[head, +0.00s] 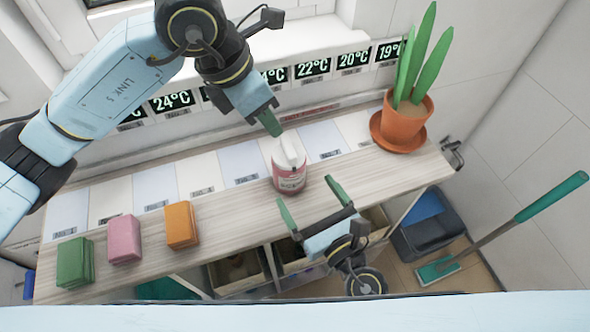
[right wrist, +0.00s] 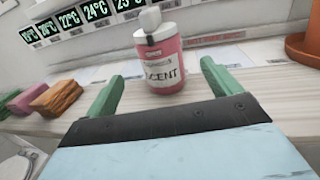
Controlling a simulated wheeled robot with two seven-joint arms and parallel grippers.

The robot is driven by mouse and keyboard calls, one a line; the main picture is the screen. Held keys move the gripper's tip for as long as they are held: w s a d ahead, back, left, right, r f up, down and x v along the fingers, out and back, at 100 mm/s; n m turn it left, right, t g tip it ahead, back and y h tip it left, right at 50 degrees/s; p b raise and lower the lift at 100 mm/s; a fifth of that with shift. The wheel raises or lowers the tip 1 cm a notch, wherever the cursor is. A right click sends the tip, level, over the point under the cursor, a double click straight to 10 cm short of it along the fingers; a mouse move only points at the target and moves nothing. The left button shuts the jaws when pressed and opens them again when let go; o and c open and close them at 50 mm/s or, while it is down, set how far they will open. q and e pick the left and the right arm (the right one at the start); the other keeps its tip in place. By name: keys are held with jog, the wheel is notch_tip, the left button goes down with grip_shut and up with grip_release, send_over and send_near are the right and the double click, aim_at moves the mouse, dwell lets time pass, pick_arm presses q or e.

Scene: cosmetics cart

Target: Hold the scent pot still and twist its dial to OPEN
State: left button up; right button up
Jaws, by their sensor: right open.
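The scent pot (head: 289,182) stands upright on the wooden shelf, pink with a white label and a white top with a raised dial (head: 291,150). In the right wrist view the pot (right wrist: 165,65) shows the word "SCENT", and a small dark mark shows on its white neck. My left gripper (head: 272,123) is just above and behind the dial, its green fingertip close to the top. I cannot tell whether it touches or how wide it is. My right gripper (head: 306,195) is open in front of the pot, its fingers apart and pointing toward it, with nothing between them.
Green (head: 75,262), pink (head: 124,238) and orange (head: 181,224) blocks sit at the shelf's left. A potted plant (head: 404,122) stands at the right. Temperature displays line the wall behind. Open drawers are below my right gripper. The shelf beside the pot is clear.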

aim_at(290, 167)
jog(key=x, duration=0.8)
jog(key=shift+w+a, duration=0.1)
jog(key=shift+w, duration=0.1)
